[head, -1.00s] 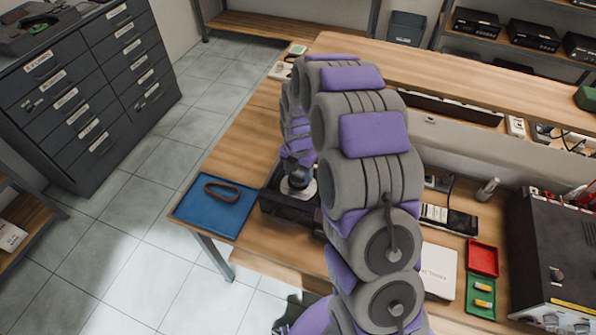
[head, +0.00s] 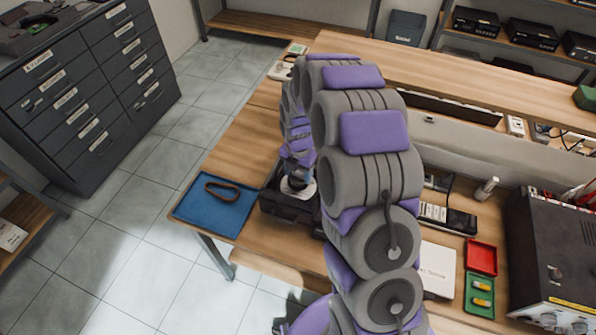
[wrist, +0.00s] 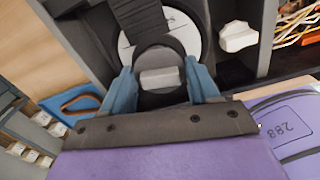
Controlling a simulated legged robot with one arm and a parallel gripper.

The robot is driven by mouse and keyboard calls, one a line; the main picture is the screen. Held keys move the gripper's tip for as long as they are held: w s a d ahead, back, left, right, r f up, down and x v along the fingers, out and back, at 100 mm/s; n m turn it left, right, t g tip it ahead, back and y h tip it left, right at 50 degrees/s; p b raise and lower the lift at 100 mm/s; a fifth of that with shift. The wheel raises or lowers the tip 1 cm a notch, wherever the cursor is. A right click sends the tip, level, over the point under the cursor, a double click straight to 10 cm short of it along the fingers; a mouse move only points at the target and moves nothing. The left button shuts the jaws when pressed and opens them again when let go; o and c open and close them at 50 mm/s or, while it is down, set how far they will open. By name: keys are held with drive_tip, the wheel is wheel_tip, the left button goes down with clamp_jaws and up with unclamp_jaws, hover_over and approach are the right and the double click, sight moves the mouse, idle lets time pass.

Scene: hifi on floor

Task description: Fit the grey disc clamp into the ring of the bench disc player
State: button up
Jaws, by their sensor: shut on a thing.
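The bench disc player (head: 272,208) is a dark open box at the left end of the bench, partly hidden by my arm. My gripper (head: 297,181) is low over it; in the wrist view, its two blue fingers (wrist: 162,84) are shut on the pale grey grip of the grey disc clamp (wrist: 160,78). A dark round ring (wrist: 177,45) shows just beyond the grip, joined to a dark ribbed bridge (wrist: 138,14) above a pale disc (wrist: 193,40). The clamp's underside is hidden, so I cannot tell whether it sits inside the ring or above it.
A blue tray (head: 190,210) with a brown loop (head: 222,191) lies left of the player. A pale knob-like part (wrist: 237,37) sits right of the disc. Red (head: 482,256) and green (head: 479,306) trays and a black instrument (head: 540,250) stand to the right.

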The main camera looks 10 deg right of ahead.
drive_tip(key=shift+f, duration=0.55)
idle(0.4)
drive_tip(key=o, duration=1.1)
drive_tip(key=shift+r, duration=0.1)
wheel_tip(320, 180, up, 17)
drive_tip(key=shift+w+r+p, duration=0.1)
drive_tip(key=shift+p, duration=1.15)
wheel_tip(320, 180, up, 7)
drive_tip(key=p, duration=0.4)
